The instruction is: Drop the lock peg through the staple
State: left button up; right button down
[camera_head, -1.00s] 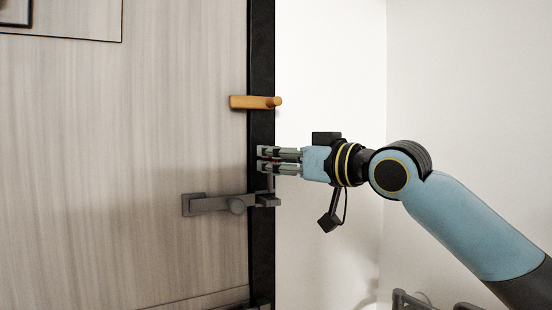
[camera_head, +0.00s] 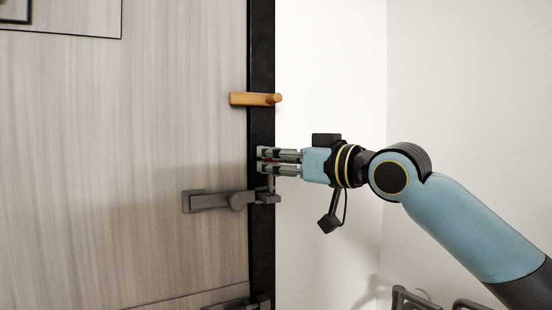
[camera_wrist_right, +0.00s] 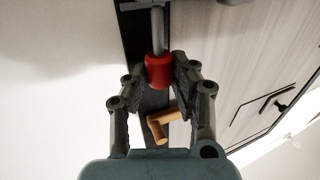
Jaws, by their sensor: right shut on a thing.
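The lock peg has a red head (camera_wrist_right: 159,70) and a thin grey shaft (camera_head: 271,183). My right gripper (camera_head: 262,161) is shut on the red head, which sits between its fingers (camera_wrist_right: 158,78) in the right wrist view. The shaft points down to the grey staple (camera_head: 268,198) at the end of the latch bar (camera_head: 212,201). The shaft's lower end meets the staple area, but I cannot tell whether it is inside the opening. In the wrist view the shaft runs up to grey hardware at the top edge. My left gripper is not in view.
An orange handle (camera_head: 252,99) sticks out above my right gripper and also shows in the wrist view (camera_wrist_right: 162,124). The wood-grain door (camera_head: 120,130) is at the left, beside a black frame strip (camera_head: 261,50). Another grey latch part is at the bottom. White wall fills the right.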

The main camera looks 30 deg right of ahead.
aim_at(272, 182)
jog(key=shift+f+b, duration=1.4)
jog(key=shift+f, duration=0.75)
jog(key=c, duration=1)
grip_release()
notch_tip(272, 182, up, 10)
jog(key=shift+r, duration=0.1)
jog(key=shift+f, duration=0.2)
